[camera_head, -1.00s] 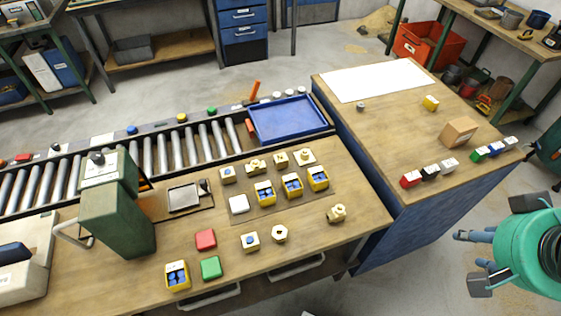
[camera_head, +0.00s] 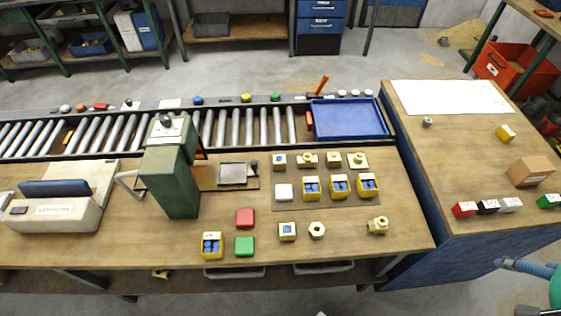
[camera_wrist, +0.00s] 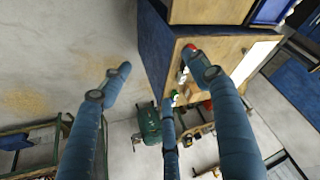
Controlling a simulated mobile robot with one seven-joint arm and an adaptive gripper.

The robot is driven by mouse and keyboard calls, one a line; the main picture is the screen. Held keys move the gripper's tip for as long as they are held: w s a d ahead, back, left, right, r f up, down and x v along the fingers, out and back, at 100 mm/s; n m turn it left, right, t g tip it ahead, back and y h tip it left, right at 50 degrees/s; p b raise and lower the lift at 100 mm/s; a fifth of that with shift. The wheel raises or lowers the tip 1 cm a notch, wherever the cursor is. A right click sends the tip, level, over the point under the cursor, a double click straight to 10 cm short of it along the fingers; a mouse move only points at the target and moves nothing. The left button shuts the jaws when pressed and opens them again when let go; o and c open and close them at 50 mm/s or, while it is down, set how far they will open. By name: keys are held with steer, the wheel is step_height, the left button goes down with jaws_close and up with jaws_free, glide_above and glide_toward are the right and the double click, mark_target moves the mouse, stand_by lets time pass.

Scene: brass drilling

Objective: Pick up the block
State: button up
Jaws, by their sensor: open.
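Several small blocks could be the task's block, and I cannot tell which. On the right table in the head view are a red block (camera_head: 464,209), a black block (camera_head: 487,206), a white block (camera_head: 510,204), a green block (camera_head: 549,201) and a yellow block (camera_head: 505,133). A red block (camera_head: 245,217), a green block (camera_head: 244,246) and a white block (camera_head: 284,192) lie on the left bench. My gripper (camera_wrist: 155,72) is open and empty in the wrist view, with its blue fingers spread. In the head view it is mostly cut off at the lower right, apart from the tables.
A green drill press (camera_head: 170,178) stands on the wooden bench (camera_head: 340,252), among yellow bins and brass parts. A cardboard box (camera_head: 530,171) and a white sheet (camera_head: 450,97) are on the right table.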

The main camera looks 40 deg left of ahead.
steer(key=w+a+r+n+g+y+p, duration=0.2)
steer(key=w+a+p, duration=0.5)
steer(key=w+a, duration=1.25)
steer(key=n+g+h+p, duration=0.1)
steer(key=n+g+p, duration=0.1)
steer(key=n+p, duration=0.7)
glide_above(279, 159)
steer(key=s+d+p, duration=0.1)
steer(key=p, duration=0.1)
step_height(279, 159, down, 26)
steer(key=m, duration=0.2)
steer(key=shift+r, duration=0.1)
steer(key=shift+w+a+f, duration=0.1)
steer(key=shift+w+f, duration=0.05)
steer(key=shift+f, duration=1.3)
steer(key=shift+w+a+f, duration=0.1)
steer(key=shift+f, duration=1.3)
steer(key=shift+w+a+f, duration=0.1)
steer(key=shift+w+f, duration=0.05)
steer(key=shift+f, duration=1.3)
